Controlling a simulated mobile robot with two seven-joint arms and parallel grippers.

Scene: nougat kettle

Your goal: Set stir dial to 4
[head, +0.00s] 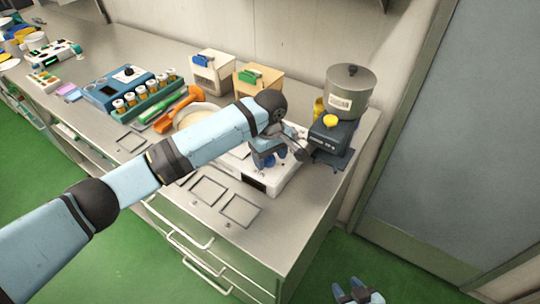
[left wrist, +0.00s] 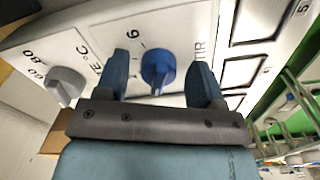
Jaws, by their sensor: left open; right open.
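The stir dial is a blue knob (left wrist: 157,68) on the white front panel of the hotplate, seen in the left wrist view. A printed 6 or 9 is beside it, and a partly hidden label ending in "TIR" is to its right. The dial's ridge points towards the bottom of the picture. My left gripper (left wrist: 158,62) is open, with one blue finger on each side of the dial, and gaps show. In the head view the left gripper (head: 270,152) is over the white hotplate (head: 284,181). My right gripper (head: 358,293) is open at the bottom edge, away from the bench.
A grey knob (left wrist: 66,83) with 60 and 80 marks sits left of the dial. A grey kettle (head: 351,92) stands behind on a dark stand. Empty square frames (head: 240,210) lie in front.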

